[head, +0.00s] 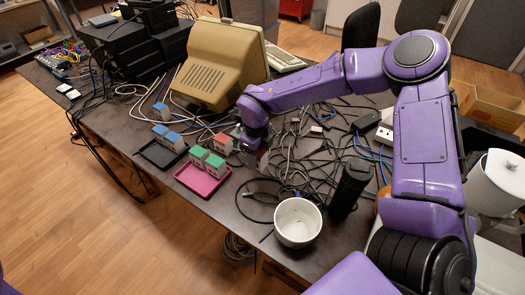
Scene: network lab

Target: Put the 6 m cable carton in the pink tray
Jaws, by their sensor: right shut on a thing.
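The pink tray (187,184) lies on the dark table, with two green-topped cartons (214,164) standing in it. My right gripper (260,158) points down just right of the tray, beyond its right edge. It is shut on a small carton-like thing (263,163) that is mostly hidden by the fingers; a reddish edge seems to show. A red-topped carton (222,144) stands on the table behind the tray, left of the gripper. The print on the cartons is too small to read. My left gripper is not in view.
A black tray (150,160) with blue-topped cartons (174,141) lies left of the pink tray; another blue-topped carton (161,111) stands behind. A beige monitor (212,65) stands behind.

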